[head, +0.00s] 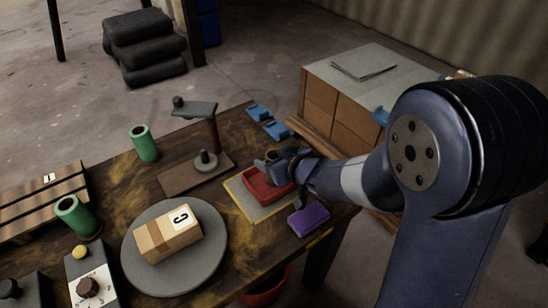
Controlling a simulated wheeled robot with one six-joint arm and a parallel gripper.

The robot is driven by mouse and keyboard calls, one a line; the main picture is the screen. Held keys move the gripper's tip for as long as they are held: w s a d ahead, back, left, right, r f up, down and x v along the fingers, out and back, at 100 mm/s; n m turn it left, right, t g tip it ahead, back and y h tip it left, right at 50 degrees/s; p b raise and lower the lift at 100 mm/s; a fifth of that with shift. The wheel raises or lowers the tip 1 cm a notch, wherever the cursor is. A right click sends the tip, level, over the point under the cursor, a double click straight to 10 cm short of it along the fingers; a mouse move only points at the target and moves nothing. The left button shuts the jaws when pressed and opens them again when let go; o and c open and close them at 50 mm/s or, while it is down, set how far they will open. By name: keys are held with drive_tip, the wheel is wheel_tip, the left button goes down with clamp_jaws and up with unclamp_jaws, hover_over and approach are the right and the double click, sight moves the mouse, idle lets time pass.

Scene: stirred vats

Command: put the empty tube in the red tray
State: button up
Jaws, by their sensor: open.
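The red tray (262,189) lies on a yellow-edged grey mat (257,212) near the table's right side. My gripper (282,164) is open over the tray's back right part and hides some of it. A small brown, hollow-looking round piece (271,155), perhaps a tube, shows at the gripper's fingers; I cannot tell whether it rests in the tray or touches the fingers. Two green tubes with dark open tops stand apart from the gripper: one at the back of the table (146,147), one at the left (76,217).
A box marked C (167,235) sits on a round grey plate (138,262). A stand with a post (213,135) is behind the tray. A purple block (309,218) lies right of the mat. Blue pieces (277,130) lie at the back edge. Cardboard boxes (350,110) stand beyond.

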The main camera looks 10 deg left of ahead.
drive_tip(key=shift+r, duration=0.1)
drive_tip(key=shift+r, duration=0.2)
drive_tip(key=p+v, duration=0.3)
drive_tip(key=v, duration=0.9)
drive_tip(key=shift+f+p, duration=0.15)
drive_tip(key=shift+p, duration=0.25)
